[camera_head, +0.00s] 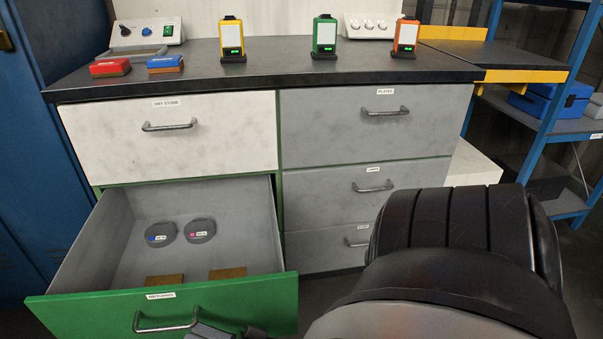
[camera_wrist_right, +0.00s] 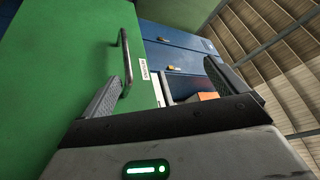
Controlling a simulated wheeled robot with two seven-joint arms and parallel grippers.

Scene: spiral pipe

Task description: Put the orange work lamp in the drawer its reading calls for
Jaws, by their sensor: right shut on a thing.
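The orange work lamp (camera_head: 405,38) stands upright at the right on the dark bench top. Its small green display is lit but too small to read. The green-fronted drawer (camera_head: 100,309), labelled something like RETURNS, stands pulled out at the lower left. My right gripper (camera_head: 232,331) is at that drawer's handle (camera_head: 165,323), mostly below the picture edge. In the right wrist view my right gripper (camera_wrist_right: 172,78) shows its fingers apart, the left finger against the handle (camera_wrist_right: 123,60); it is shut on the handle. My left gripper is not in view.
Yellow (camera_head: 232,40) and green (camera_head: 324,37) lamps share the bench. The open drawer holds two dark discs (camera_head: 200,231) and two brown blocks. The white drawer (camera_head: 215,135) and grey drawers (camera_head: 335,125) are shut. My right arm covers the lower right.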

